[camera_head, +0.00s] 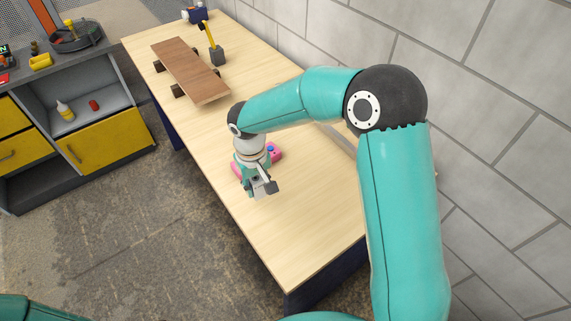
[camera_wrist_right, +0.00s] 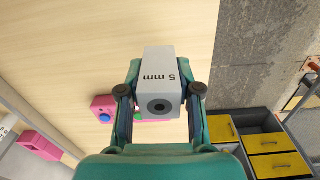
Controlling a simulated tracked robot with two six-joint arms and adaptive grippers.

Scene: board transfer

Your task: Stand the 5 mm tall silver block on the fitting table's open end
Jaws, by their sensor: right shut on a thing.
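My right gripper (camera_head: 262,187) is shut on the silver block (camera_wrist_right: 159,66), which is marked "5 mm" and has a dark round hole in its near face. The wrist view shows the block between the two fingers. In the head view the block is small and hard to tell from the gripper. The light wooden fitting table (camera_head: 300,235) runs from the far left to the near right. The right gripper is over its front side, near the middle. I cannot tell the block's height above the top. My left gripper is not in view.
A brown board (camera_head: 188,70) lies on dark supports at the table's far end. A pink thing with a blue button (camera_head: 275,151) is just behind the gripper. The table's near end is clear. A yellow-drawer cabinet (camera_head: 105,140) stands left.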

